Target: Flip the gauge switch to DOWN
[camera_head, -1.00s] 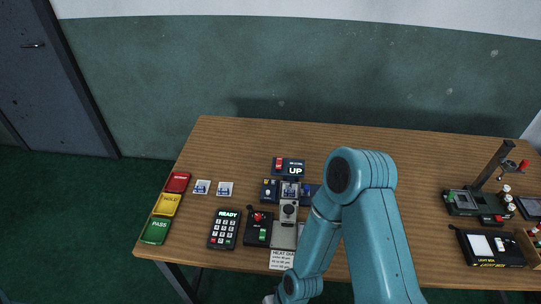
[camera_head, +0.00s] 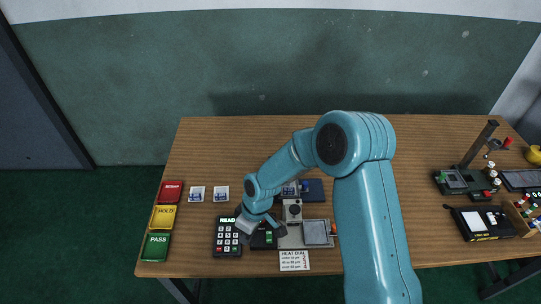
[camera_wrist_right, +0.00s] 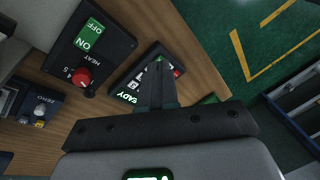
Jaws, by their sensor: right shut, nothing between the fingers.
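The blue gauge switch box with the UP display is hidden behind my right arm in the head view, and I do not make it out in the wrist view. My right gripper (camera_head: 262,224) is low over the front of the table, between the READY keypad (camera_head: 227,240) and the black ON/OFF box (camera_head: 264,240). In the wrist view its fingers (camera_wrist_right: 156,82) are shut and empty, partly covering the keypad (camera_wrist_right: 130,88). The ON/OFF box with its red knob (camera_wrist_right: 83,76) is to their left. My left gripper is not in view.
Red, yellow (camera_head: 163,217) and green pads line the table's left edge. Two small slides (camera_head: 221,194) lie nearby. A ZERO box (camera_wrist_right: 42,108) shows in the wrist view. The table's back is clear.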

